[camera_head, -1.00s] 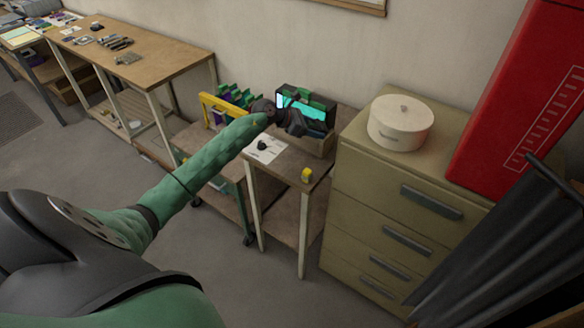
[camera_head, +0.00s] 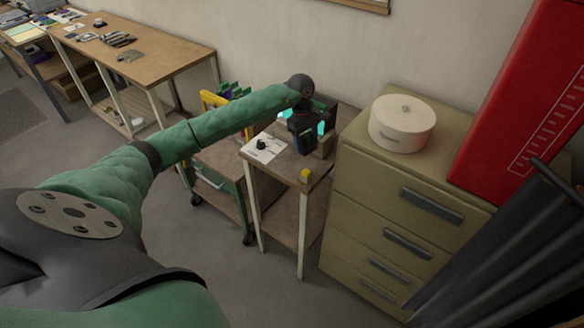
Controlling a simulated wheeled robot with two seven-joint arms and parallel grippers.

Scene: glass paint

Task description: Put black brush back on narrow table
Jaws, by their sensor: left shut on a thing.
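The narrow table (camera_head: 283,172) stands in the middle, beside the drawer cabinet. My left arm reaches across from the left, and my left gripper (camera_head: 305,148) points down over the back right of its top. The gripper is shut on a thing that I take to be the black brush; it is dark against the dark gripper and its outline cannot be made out. Whether it touches the tabletop cannot be told. My right gripper is out of view.
A white sheet with a small black object (camera_head: 264,144) and a yellow item (camera_head: 305,176) lie on the narrow table. A box with cyan parts (camera_head: 322,126) is behind the gripper. The beige cabinet (camera_head: 365,188) borders it on the right, a cart (camera_head: 214,183) on the left.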

